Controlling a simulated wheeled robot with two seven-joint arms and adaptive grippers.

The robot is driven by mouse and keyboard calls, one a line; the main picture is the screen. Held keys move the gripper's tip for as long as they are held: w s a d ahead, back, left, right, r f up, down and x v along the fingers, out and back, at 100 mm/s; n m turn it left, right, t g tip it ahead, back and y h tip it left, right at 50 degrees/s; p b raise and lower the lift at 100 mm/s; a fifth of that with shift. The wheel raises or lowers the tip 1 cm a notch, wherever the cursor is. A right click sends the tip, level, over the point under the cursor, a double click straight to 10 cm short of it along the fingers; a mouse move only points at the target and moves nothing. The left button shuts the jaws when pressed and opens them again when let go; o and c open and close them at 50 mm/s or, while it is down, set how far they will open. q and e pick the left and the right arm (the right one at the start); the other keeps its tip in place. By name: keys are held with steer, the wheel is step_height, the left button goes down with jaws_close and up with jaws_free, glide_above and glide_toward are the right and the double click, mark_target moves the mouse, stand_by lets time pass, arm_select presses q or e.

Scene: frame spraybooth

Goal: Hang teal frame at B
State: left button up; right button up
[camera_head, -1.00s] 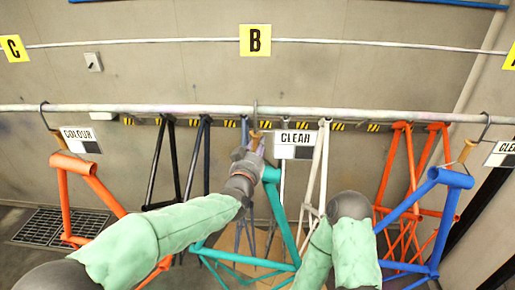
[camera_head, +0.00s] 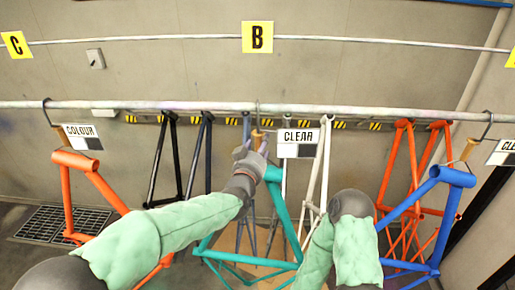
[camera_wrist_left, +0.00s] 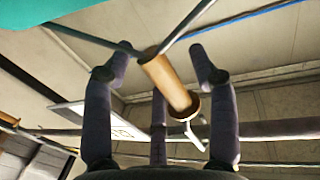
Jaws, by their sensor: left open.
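The teal frame (camera_head: 281,212) hangs below the rail (camera_head: 350,113), under the yellow B sign (camera_head: 257,37). A hook (camera_head: 257,108) reaches the rail above it, with a tan grip (camera_head: 256,138) below. My left gripper (camera_head: 252,152) is at this grip, just above the frame's top. In the left wrist view, the open fingers (camera_wrist_left: 158,78) stand around the tan cylinder (camera_wrist_left: 166,80), with gaps beside it. Part of the teal frame (camera_wrist_left: 50,12) shows at that view's upper left. My right arm is in the head view, but its gripper is not.
An orange frame (camera_head: 67,200) hangs at left and a blue frame (camera_head: 411,209) at right. CLEAR (camera_head: 298,136) and COLOUR (camera_head: 78,131) cards hang from the rail. Black, white and orange frames stand behind, near the striped strip (camera_head: 340,124).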

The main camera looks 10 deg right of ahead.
arm_select(q)
steer(key=shift+s+a+r, duration=0.25)
steer(key=shift+s+a, duration=0.05)
steer(key=shift+s, duration=0.15)
steer(key=v, duration=1.1)
steer(key=a+f+n+g+y+b, duration=0.1)
steer(key=a+f+g+b, duration=0.2)
steer(key=f, duration=1.1)
steer(key=a+f+n+g+y+b, duration=0.15)
steer(key=a+f, duration=0.35)
steer(key=f, duration=0.8)
steer(key=a+f+n+g+y+b, duration=0.1)
steer(key=a+f+g+y+b, duration=0.2)
steer(key=f, duration=1.1)
steer(key=s+a+f+n+g+b, duration=0.2)
steer(key=s+a+f+g+b, duration=0.1)
steer(key=s+f, duration=0.8)
steer(key=s+a+f+n+g+h+b, duration=0.1)
steer(key=s+a+f+g+b, duration=0.3)
steer(key=s+f, duration=0.8)
step_height(320, 180, down, 5)
steer(key=shift+s+a+r+n+g, duration=0.1)
steer(key=shift+s+a+n+g, duration=0.3)
steer(key=shift+a+n, duration=0.55)
steer(key=shift+a, duration=0.15)
